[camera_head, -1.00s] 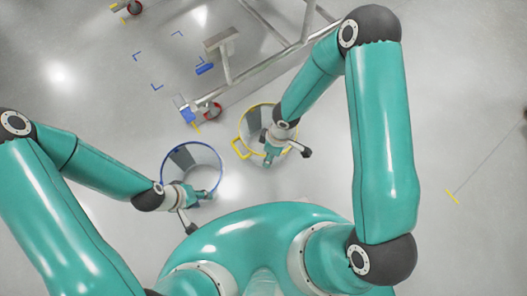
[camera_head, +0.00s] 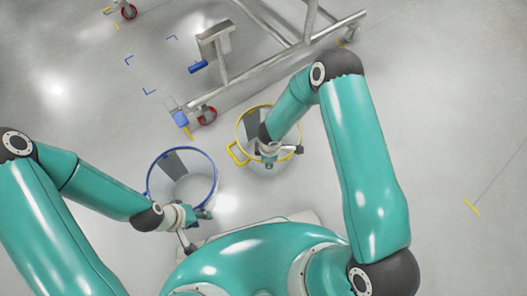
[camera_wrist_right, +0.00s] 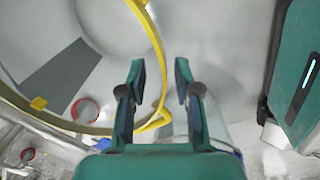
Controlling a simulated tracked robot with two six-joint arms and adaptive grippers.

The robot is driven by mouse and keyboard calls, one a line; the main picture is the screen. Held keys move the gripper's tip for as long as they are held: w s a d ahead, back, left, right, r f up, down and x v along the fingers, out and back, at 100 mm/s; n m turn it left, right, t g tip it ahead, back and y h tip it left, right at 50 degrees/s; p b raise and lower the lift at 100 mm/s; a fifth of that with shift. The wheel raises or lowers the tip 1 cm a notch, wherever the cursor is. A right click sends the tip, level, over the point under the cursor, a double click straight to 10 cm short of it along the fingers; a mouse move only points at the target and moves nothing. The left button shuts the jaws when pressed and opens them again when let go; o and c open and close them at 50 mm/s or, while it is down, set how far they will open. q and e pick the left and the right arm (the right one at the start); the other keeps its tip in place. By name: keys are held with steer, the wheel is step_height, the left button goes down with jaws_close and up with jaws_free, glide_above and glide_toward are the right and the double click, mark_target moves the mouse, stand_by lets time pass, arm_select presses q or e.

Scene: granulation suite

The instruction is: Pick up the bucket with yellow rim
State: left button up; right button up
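The bucket with yellow rim (camera_head: 252,126) stands on the floor near the middle of the head view, with a yellow handle at its left front. My right gripper (camera_head: 279,156) is over its front right part, and my right arm hides some of the rim. In the right wrist view, the fingers of my right gripper (camera_wrist_right: 160,78) are apart. The yellow rim (camera_wrist_right: 157,47) runs down near the left finger and partly between the fingers; contact cannot be told. My left gripper (camera_head: 195,222) looks open, at the front right of the blue-rimmed bucket (camera_head: 181,185).
A metal frame on castors (camera_head: 270,70) stands just behind the buckets, with a red-wheeled castor (camera_head: 206,114) close to them. Blue corner marks (camera_head: 150,91) are on the floor at the upper left. The floor at the right is mostly clear.

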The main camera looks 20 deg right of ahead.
step_height(320, 180, down, 7)
steer(key=b, duration=0.2)
steer(key=shift+w+r, duration=0.15)
steer(key=shift+w, duration=0.15)
steer(key=shift+a, duration=0.1)
jaws_close()
